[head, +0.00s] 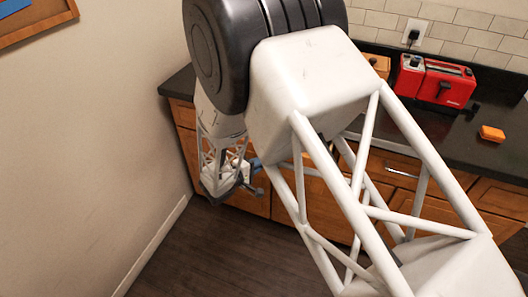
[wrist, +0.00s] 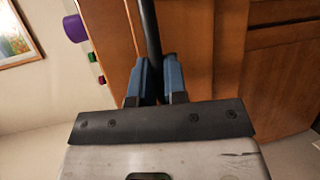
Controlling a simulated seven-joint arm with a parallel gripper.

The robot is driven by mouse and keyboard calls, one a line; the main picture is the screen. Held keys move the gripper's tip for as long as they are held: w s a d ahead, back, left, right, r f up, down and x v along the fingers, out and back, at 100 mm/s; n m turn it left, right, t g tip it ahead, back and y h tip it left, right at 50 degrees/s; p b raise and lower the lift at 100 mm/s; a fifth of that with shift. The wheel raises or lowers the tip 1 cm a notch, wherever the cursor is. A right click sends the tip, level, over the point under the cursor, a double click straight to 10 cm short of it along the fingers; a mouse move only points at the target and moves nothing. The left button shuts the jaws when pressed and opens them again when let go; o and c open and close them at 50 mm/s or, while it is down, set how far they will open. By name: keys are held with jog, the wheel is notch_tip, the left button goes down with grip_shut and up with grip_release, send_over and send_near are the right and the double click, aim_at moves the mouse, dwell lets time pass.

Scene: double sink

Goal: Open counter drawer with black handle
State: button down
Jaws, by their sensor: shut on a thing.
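My gripper (wrist: 158,65) has blue fingers and is shut on a black handle (wrist: 151,30), a slim dark bar running up between the fingertips in the wrist view. The handle is in front of a brown wooden front (wrist: 187,40) of the counter. In the head view my gripper (head: 251,173) is low at the left end of the wooden counter. My arm hides much of the fronts there, and I cannot tell whether the held drawer is open at all.
The dark countertop (head: 460,140) carries a red toaster (head: 440,85) and a small orange item (head: 492,133). Another drawer (head: 400,165) shows at right behind my arm. A bare wall (head: 90,130) stands at left. The dark floor (head: 200,255) before the cabinets looks clear.

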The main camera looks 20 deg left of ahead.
jog(key=s, duration=1.4)
jog(key=shift+s, duration=0.35)
jog(key=c, duration=1.2)
grip_release()
jog(key=shift+s+a, duration=0.1)
jog(key=shift+s, duration=0.05)
jog(key=shift+v, duration=3.7)
